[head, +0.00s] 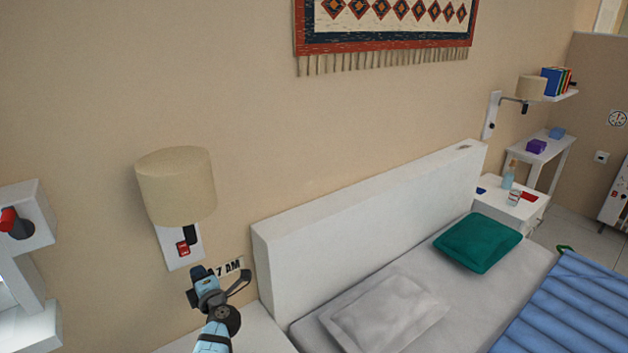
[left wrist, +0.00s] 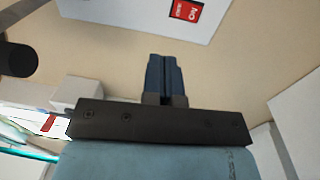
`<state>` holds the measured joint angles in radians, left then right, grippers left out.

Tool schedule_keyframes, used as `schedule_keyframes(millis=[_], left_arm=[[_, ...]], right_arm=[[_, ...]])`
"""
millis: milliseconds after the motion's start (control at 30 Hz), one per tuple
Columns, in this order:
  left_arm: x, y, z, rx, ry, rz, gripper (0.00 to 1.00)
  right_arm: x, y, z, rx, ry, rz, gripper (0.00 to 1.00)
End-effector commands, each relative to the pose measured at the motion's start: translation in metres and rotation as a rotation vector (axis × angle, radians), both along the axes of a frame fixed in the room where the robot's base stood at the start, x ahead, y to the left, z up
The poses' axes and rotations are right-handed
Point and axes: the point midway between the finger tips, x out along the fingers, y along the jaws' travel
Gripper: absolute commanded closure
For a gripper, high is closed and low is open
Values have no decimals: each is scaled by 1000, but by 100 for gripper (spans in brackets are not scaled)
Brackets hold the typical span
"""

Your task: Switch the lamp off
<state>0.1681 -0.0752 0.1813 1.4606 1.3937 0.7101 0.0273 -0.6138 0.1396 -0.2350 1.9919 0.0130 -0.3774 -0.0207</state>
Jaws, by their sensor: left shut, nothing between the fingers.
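A wall lamp with a beige shade (head: 176,185) hangs left of the bed. I cannot tell from the shade whether it is lit. Its white wall plate (head: 168,249) carries a red switch (head: 183,248). In the left wrist view the plate (left wrist: 120,10) and the red switch (left wrist: 185,10) show at the top edge, partly cut off. My left gripper (head: 197,272) is just below the plate, apart from the switch. Its dark fingers (left wrist: 166,75) are together and empty, pointing up toward the plate. My right gripper is not in view.
The white headboard (head: 360,215) is to the right. A white shelf unit (head: 32,262) with a red and dark object is at far left. A second lamp (head: 531,88) is at far right.

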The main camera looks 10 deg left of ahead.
Motion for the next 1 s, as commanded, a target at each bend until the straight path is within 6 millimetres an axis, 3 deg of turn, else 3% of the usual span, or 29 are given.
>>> schedule_keyframes(millis=[167, 267, 367, 500, 600, 700, 800, 900, 1000], left_arm=[[-15, -19, 0, 149, 60, -113, 100], [-38, -56, -5, 367, 164, -295, 100], [-75, -110, -23, 623, 318, -529, 100], [-147, -181, -60, 941, 560, -836, 100], [-202, -216, -85, 1124, 721, -1010, 100], [-251, -236, -103, 1263, 861, -1136, 100], [-286, -246, -113, 1356, 961, -1217, 100], [-305, -250, -118, 1407, 1019, -1257, 100], [-311, -251, -119, 1425, 1037, -1268, 100]], right_arm=[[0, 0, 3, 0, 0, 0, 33], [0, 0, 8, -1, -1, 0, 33], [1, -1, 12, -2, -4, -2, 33], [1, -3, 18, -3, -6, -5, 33], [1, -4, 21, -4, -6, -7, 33], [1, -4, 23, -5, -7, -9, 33], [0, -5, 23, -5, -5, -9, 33], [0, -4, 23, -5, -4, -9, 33], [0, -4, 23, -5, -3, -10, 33]])
